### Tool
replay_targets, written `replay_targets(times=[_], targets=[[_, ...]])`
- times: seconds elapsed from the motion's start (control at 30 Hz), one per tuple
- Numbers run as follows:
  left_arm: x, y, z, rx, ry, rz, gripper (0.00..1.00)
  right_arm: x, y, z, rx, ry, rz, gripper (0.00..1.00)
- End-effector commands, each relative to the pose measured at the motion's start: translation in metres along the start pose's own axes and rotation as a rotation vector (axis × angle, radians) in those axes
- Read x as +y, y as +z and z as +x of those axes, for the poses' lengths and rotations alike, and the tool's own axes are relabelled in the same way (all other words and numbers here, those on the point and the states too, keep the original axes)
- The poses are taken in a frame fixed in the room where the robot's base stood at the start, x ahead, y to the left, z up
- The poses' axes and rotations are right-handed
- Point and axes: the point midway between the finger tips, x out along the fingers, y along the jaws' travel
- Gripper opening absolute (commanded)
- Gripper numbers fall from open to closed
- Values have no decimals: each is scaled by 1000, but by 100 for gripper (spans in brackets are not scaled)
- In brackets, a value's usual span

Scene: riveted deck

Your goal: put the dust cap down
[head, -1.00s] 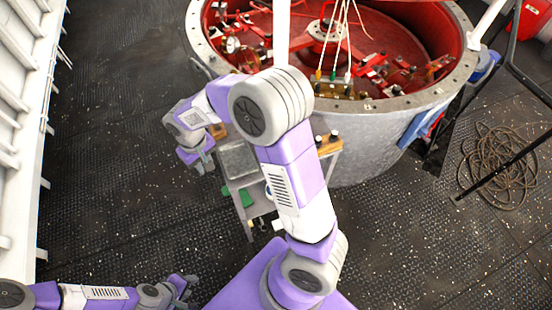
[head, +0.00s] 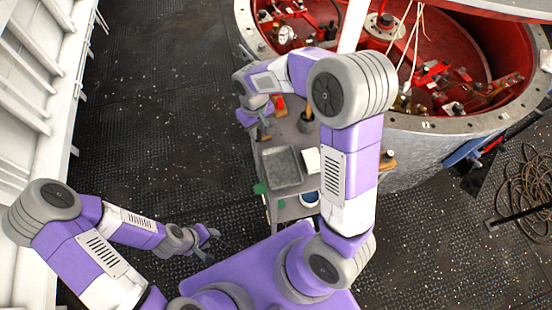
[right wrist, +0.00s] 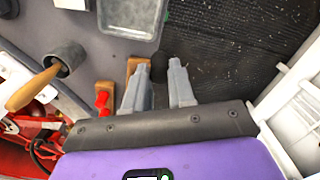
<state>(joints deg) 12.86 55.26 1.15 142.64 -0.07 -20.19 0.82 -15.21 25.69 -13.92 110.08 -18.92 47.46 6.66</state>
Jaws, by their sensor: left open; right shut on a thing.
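The dust cap (right wrist: 159,67) is a small dark cylinder between the fingers of my right gripper (right wrist: 159,75) in the right wrist view. The gripper is shut on it. In the head view my right gripper (head: 264,128) hangs by the left edge of a grey cart (head: 285,210), and the cap cannot be made out there. My left gripper (head: 208,240) is open and empty over the dark floor, left of and below the cart.
The cart carries a grey tray (head: 283,168), a white box (head: 312,160) and a red item on a wooden block (head: 280,103). A round red-lined vessel (head: 440,122) stands behind, right. Open floor lies left.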

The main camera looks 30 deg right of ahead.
Motion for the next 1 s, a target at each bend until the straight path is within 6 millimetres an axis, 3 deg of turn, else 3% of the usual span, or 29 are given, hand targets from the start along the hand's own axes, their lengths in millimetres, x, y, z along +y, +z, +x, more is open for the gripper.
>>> replay_targets(times=[0.7,1.0], targets=[[-27,-2,72,-2,0,0,43,31,55,22,6,-4,-1533,0],[-32,-3,85,-2,0,0,43,38,69,24,-2,3,-1917,0]])
